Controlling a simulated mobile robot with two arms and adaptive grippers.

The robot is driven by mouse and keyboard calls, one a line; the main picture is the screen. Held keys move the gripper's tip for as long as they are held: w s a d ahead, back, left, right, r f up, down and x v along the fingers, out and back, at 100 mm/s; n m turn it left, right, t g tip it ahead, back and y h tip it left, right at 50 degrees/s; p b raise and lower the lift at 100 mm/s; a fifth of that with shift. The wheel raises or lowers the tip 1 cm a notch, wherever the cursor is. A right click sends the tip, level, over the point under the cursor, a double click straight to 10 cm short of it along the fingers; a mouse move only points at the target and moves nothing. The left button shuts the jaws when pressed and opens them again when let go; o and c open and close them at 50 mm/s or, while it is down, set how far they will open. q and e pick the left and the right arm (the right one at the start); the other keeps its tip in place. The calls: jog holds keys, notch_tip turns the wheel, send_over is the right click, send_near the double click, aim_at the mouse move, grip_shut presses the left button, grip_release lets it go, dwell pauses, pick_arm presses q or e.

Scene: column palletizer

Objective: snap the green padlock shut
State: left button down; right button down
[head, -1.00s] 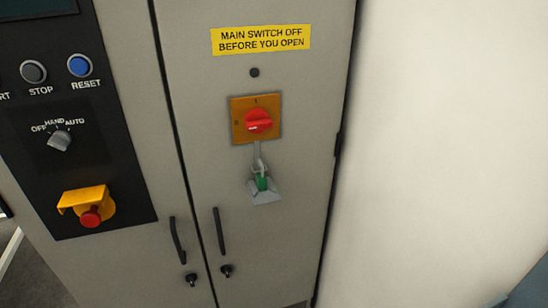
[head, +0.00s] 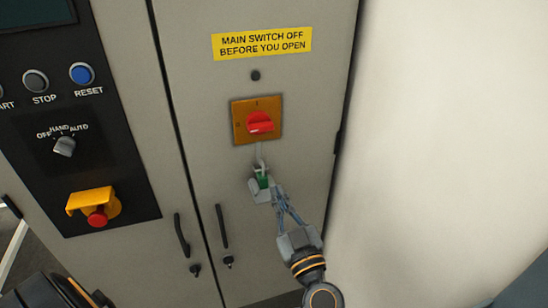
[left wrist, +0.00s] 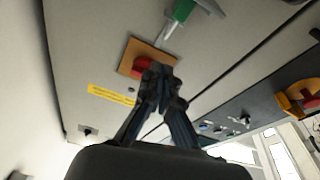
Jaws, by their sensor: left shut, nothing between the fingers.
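The small green padlock (head: 262,181) hangs below the red rotary switch (head: 260,123) on the cabinet door. A pale grey piece (head: 259,194) sits around its lower part. Its shackle is too small to read as open or closed. In the left wrist view the padlock (left wrist: 182,10) is cut by the top edge. My left gripper (head: 277,192) is shut and empty, just right of and below the padlock in the head view. I cannot tell whether it touches. In the left wrist view its closed fingertips (left wrist: 158,72) overlap the switch (left wrist: 141,66). My right gripper is not in view.
A yellow warning label (head: 262,43) is above the switch. The door handle (head: 222,226) and a control panel with an emergency stop (head: 97,215) are to the left. A pale wall (head: 450,130) stands to the right.

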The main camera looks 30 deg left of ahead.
pick_arm(q)
jog(key=shift+a+r, duration=0.15)
jog(key=p+x, duration=0.3)
jog(key=x, duration=0.5)
jog(key=shift+w+a+r, duration=0.15)
jog(key=shift+w+a, duration=0.05)
jog(key=shift+a, duration=0.15)
jog(key=shift+w+a, duration=0.3)
jog(key=shift+a, duration=0.15)
notch_tip(320, 180, down, 2)
jog(key=shift+f+p, duration=0.2)
jog(key=shift+p, duration=0.1)
jog(key=shift+d+f, duration=0.1)
